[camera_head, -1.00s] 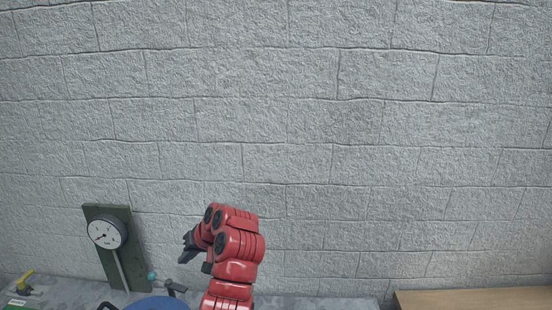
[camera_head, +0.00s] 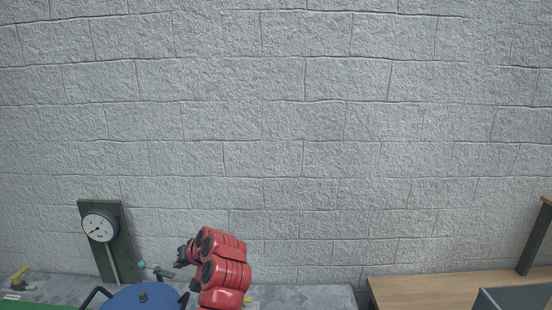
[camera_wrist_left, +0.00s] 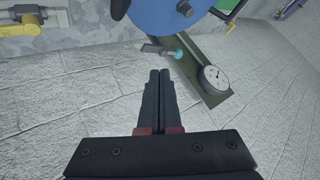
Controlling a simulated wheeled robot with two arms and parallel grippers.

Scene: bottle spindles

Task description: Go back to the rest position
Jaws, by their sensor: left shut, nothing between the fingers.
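My red left arm rises at the bottom middle of the head view, with its dark left gripper (camera_head: 183,256) pointing left. In the left wrist view the left gripper (camera_wrist_left: 159,76) has its two black fingers together, with nothing between them. The gripper is in the air, apart from the things around it. My right gripper is not in view.
A gauge (camera_head: 98,227) on a dark green board stands against the block wall. A wooden table (camera_head: 425,289) stands at right. The space above is clear.

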